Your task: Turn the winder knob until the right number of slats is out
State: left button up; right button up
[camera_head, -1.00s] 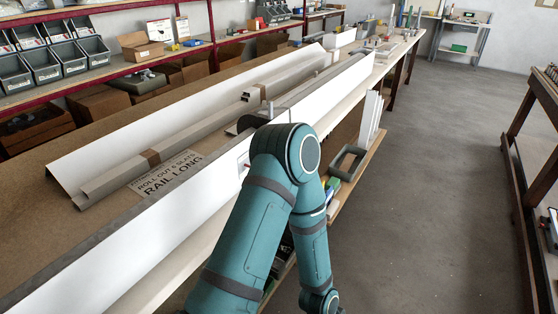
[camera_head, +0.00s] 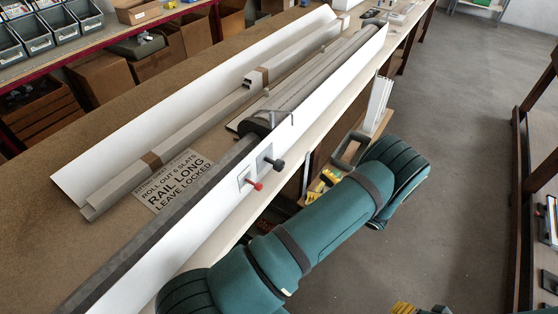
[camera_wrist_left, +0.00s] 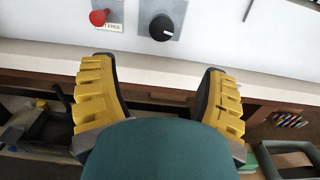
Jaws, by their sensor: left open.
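The black winder knob (camera_head: 278,165) sits on a grey plate on the white front panel (camera_head: 215,205); in the left wrist view the knob (camera_wrist_left: 161,28) has a white pointer mark. A red knob (camera_head: 257,186) is beside it; in the left wrist view the red knob (camera_wrist_left: 98,18) has a label seeming to read "FREE". My left gripper (camera_head: 323,183) is partly hidden behind my arm, below the black knob. Its yellow fingers (camera_wrist_left: 160,95) are wide apart and empty. Yellow ribbed fingers, seemingly my right gripper (camera_head: 403,307), show at the bottom edge.
A printed sign (camera_head: 172,182) about rolling out slats lies on the bench. Long grey profiles (camera_head: 205,128) lie behind the panel, beside a dark roller (camera_head: 300,85). A grey tray (camera_head: 350,150) and white strips (camera_head: 378,98) are right of the bench. The floor at right is open.

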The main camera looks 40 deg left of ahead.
aim_at(282, 167)
pick_arm(q)
jog(key=a, duration=0.4)
jog(key=s+a+p, duration=0.1)
jog(key=a, duration=0.8)
jog(key=shift+s+a+p, duration=0.2)
jog(key=shift+a+p, duration=0.2)
jog(key=c, duration=1.2)
